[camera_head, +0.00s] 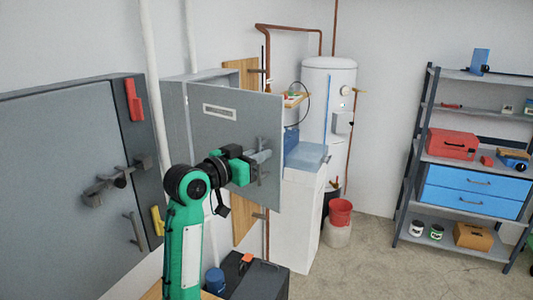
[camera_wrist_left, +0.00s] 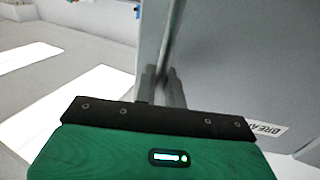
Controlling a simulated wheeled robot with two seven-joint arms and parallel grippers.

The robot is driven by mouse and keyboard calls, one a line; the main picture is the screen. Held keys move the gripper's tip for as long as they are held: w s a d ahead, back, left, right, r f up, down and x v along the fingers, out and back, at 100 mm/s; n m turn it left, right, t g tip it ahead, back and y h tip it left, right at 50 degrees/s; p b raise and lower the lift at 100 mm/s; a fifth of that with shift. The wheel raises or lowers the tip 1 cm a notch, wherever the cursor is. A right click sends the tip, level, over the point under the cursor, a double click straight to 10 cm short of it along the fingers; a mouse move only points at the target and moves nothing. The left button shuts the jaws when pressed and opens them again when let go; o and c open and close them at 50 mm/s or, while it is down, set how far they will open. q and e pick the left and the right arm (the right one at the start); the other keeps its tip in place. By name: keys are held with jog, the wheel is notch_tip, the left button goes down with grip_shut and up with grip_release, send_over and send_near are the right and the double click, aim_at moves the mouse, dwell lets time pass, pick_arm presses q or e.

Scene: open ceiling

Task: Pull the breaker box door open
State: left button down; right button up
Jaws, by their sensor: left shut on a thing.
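The grey breaker box door (camera_head: 225,130) is in the middle of the head view, with a pale label plate near its top. It stands ajar, its right edge swung out from the grey box body (camera_head: 174,110) behind it. My left gripper (camera_head: 258,160) is shut on the door handle (camera_head: 262,174) near the door's right side. In the left wrist view the door (camera_wrist_left: 225,60) fills the right side, with part of a label reading "BREA" on it. The handle (camera_wrist_left: 172,85) shows just beyond the gripper's dark edge. My right gripper is not in view.
A larger grey cabinet (camera_head: 60,170) with a red lever (camera_head: 134,100) stands at the left. A white water heater (camera_head: 328,95) and white cabinet (camera_head: 295,225) stand behind the door's right edge. A shelf unit (camera_head: 400,215) is at the right, with clear floor (camera_head: 365,270) before it.

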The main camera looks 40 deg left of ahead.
pick_arm(q)
jog(key=shift+s+a, duration=0.15)
jog(key=shift+s, duration=0.8)
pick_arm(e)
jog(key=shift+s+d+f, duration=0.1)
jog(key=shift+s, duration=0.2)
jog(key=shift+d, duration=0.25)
pick_arm(q)
jog(key=c, duration=1.6)
grip_release()
jog(key=shift+c, duration=0.2)
jog(key=s, duration=0.7)
jog(key=shift+s+a+b, duration=0.25)
jog(key=shift+a+b, duration=0.1)
jog(key=shift+a, duration=0.05)
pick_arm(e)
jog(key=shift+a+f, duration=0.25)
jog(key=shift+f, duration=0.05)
